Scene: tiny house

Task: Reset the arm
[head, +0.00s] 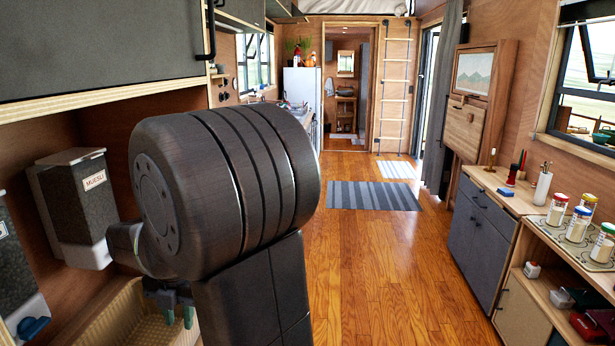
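My arm fills the left middle of the head view, its big dark round joint close to the camera. My gripper (178,314) shows below and behind that joint, pointing down, partly hidden by my arm. Its greenish fingertips are small and dark here, so I cannot tell how far apart they are. I see no object held in it. It appears over or in front of a pale ribbed bin (120,318) at the lower left; I cannot tell its height above the bin.
A muesli dispenser (82,205) hangs left of my arm, below a dark overhead cabinet (100,45). A right-hand counter (507,190) and a shelf with several jars (578,224) line the right side. The wooden floor (375,265) is clear up to a striped rug (374,196).

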